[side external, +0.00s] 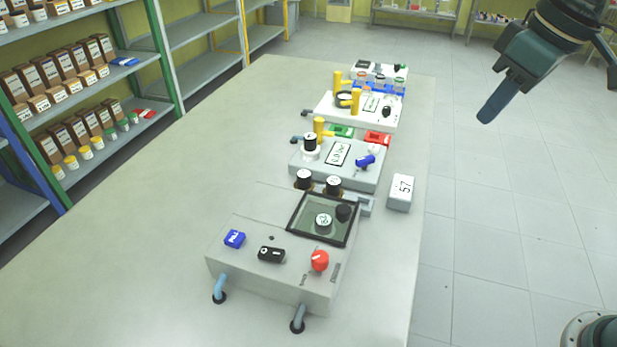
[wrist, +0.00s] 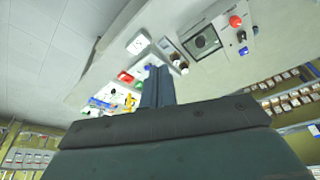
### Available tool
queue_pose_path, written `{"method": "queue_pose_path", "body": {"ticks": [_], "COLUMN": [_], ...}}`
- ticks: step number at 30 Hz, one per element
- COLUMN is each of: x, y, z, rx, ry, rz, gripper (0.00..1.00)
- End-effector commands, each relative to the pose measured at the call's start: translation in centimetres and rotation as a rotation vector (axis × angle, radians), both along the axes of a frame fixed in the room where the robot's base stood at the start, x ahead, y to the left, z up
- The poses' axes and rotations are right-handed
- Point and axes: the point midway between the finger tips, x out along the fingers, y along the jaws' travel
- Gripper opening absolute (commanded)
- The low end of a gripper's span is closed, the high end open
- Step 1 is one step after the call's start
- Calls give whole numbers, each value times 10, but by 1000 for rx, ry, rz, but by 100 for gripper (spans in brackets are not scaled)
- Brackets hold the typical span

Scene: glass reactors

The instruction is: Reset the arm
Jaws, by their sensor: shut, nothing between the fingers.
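My gripper (side external: 497,101) is at the upper right of the side external view, in the air over the floor beyond the right edge of the bench. Its fingers are together and hold nothing. In the wrist view my gripper (wrist: 158,72) points toward the bench, with its fingers side by side and no gap showing. It is apart from all the equipment.
The bench (side external: 130,240) carries a grey device with a red knob (side external: 319,261), a white box marked 57 (side external: 400,192), a device with a blue valve (side external: 365,161) and yellow-handled devices (side external: 355,101). Shelves (side external: 75,95) stand left. The bench's left side is clear.

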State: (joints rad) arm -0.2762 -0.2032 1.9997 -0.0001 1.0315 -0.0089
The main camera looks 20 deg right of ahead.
Motion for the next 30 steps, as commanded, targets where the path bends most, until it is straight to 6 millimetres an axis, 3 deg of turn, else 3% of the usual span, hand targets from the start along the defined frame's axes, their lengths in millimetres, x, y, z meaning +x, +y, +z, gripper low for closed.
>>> {"method": "queue_pose_path", "body": {"ticks": [9, 18, 24, 30], "x": [-63, -116, -133, -137], "y": [-51, -81, -88, -90], "z": [-9, -34, -46, -49], "rx": [19, 27, 28, 28], "ry": [-79, -148, -173, -177], "rz": [-129, -239, -278, -286], "gripper": [0, 0, 0, 0]}}
